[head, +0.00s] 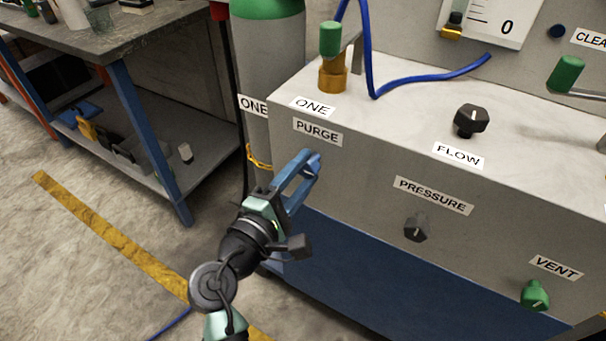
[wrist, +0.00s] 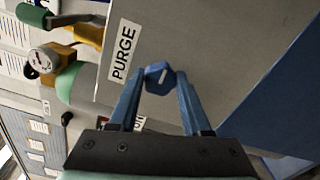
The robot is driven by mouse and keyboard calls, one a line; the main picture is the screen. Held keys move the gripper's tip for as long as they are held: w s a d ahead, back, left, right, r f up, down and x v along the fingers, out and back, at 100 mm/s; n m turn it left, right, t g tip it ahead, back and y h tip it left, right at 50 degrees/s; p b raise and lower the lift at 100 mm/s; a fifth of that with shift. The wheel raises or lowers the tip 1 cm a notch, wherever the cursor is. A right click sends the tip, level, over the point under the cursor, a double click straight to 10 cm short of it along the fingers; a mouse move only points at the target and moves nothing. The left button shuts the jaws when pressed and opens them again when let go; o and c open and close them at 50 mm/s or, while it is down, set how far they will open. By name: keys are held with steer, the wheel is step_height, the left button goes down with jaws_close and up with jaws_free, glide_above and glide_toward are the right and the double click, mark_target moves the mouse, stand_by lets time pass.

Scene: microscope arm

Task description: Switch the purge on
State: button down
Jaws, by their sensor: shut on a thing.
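The purge knob (wrist: 160,77) is a small blue knob with a white pointer line on the grey front panel, beside the PURGE label (wrist: 123,51) in the wrist view. In the head view the PURGE label (head: 318,131) is above it, and the knob is mostly hidden by my fingers. My gripper (head: 307,164) reaches the panel from the lower left. Its two blue fingers are shut on the purge knob, one tip on each side, as the wrist view (wrist: 162,88) also shows.
On the panel to the right are the black PRESSURE knob (head: 417,227) and green VENT knob (head: 535,294). The black FLOW knob (head: 471,120) and a green-handled valve (head: 331,40) stand on top. A gas cylinder (head: 266,60) and a workbench (head: 110,35) are at the left.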

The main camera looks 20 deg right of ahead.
steer(key=shift+f+m, duration=0.1)
steer(key=shift+m, duration=0.2)
steer(key=shift+c, duration=1.8)
jaws_free()
steer(key=p+v, duration=0.2)
steer(key=v, duration=1.1)
